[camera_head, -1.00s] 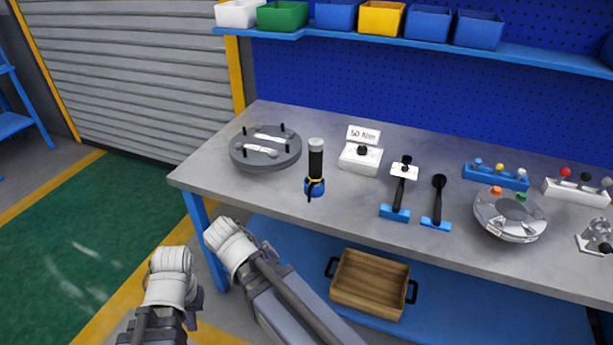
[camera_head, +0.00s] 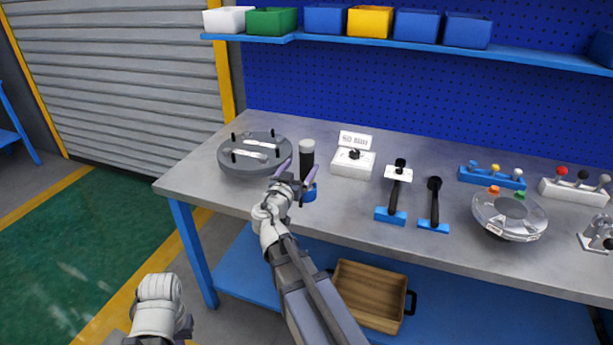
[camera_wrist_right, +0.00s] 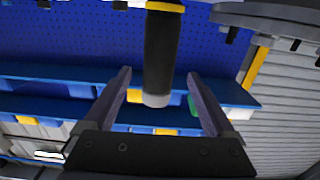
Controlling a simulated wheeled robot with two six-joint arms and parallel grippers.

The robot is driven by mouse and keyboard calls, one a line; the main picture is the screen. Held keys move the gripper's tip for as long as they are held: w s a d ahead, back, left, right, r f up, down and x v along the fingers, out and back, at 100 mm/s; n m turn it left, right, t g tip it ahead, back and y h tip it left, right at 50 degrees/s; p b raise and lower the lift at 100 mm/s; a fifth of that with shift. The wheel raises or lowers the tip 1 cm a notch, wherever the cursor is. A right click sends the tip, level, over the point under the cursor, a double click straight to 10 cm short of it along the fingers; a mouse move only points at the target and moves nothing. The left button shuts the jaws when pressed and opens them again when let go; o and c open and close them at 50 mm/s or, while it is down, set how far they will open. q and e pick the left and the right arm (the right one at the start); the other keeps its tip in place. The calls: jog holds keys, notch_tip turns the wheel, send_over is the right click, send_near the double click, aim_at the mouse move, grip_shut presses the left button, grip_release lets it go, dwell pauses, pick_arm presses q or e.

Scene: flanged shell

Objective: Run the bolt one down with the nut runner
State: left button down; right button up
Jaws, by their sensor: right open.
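The nut runner (camera_head: 308,158) stands upright on the bench, a black cylinder with a grey cap and a blue base. My right gripper (camera_head: 296,172) is open at it, its fingers partly covering the lower part. In the right wrist view the black handle (camera_wrist_right: 162,50) shows between the lines of the two open fingers (camera_wrist_right: 158,74), apart from both. A round dark grey part (camera_head: 240,165) with upright black pegs and two pale bars lies left of the runner. Which bolt is bolt one cannot be told. My left arm is at the bottom left, its fingers barely showing.
Right of the runner are a white block with a torque sign (camera_head: 355,139), two black-handled tools in blue holders (camera_head: 390,216), and a silver round part (camera_head: 510,225). Bins line the shelf (camera_head: 540,57) above. A wooden crate (camera_head: 368,290) sits below the bench.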

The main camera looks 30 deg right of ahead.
aim_at(310, 151)
jog(key=shift+w+d+r, duration=0.1)
jog(key=shift+d, duration=0.05)
jog(key=shift+x, duration=1.3)
jog(key=shift+r+p+x, duration=0.2)
jog(key=shift+x, duration=0.65)
jog(key=shift+r+p+x, duration=0.15)
jog(key=shift+x, duration=0.7)
jog(key=shift+r+p+x, duration=0.2)
jog(key=shift+x, duration=0.65)
grip_shut()
